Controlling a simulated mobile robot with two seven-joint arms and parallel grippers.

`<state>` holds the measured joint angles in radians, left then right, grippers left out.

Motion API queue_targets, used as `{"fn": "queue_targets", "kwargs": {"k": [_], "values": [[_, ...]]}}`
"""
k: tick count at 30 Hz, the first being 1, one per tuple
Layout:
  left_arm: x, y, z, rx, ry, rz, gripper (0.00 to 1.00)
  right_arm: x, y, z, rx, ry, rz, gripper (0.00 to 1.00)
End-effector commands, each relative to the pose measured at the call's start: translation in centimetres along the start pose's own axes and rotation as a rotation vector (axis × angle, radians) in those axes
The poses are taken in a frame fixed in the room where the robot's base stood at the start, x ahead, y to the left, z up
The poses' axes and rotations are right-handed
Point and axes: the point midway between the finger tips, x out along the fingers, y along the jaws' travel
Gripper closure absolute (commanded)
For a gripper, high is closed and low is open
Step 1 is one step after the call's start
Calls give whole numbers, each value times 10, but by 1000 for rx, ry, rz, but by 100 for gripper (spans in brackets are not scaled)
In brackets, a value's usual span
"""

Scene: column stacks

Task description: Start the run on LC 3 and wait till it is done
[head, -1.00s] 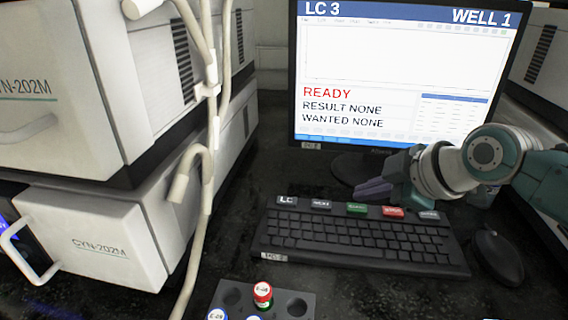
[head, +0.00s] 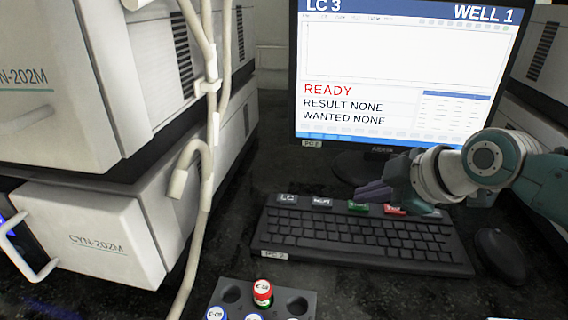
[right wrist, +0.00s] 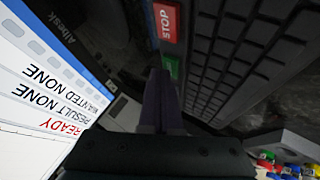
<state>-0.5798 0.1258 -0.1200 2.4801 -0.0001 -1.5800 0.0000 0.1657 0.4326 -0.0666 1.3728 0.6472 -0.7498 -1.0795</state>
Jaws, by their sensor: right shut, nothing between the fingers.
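The monitor (head: 400,55) reads LC 3, WELL 1, READY, RESULT NONE and WANTED NONE. It also shows in the right wrist view (right wrist: 45,75). The black keyboard (head: 355,240) in front of it has a row of labelled keys, with a green key (head: 357,208) and a red key (head: 393,209). In the right wrist view the red key (right wrist: 165,20) reads STOP, and the green key (right wrist: 171,66) is partly hidden by the fingers. My right gripper (head: 368,193) is shut and empty, just above and behind the green key; I cannot tell whether it touches. My left gripper is out of view.
A mouse (head: 500,256) lies right of the keyboard. A rack (head: 235,296) with capped vials, one red-capped (head: 262,290), stands in front. White instrument stacks (head: 95,235) fill the left, with pale tubing (head: 205,190) hanging beside them.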

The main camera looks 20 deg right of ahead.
Motion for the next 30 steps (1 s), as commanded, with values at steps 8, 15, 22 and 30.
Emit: {"fn": "queue_targets", "kwargs": {"k": [8,15,22,30], "values": [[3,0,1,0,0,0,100,3,-2,2,0,0,0,100],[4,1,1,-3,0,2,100,4,-3,3,0,0,0,100],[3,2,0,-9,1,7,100,3,-2,2,0,-1,-1,100],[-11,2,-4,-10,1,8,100,-7,4,-5,0,-1,-1,100]]}}
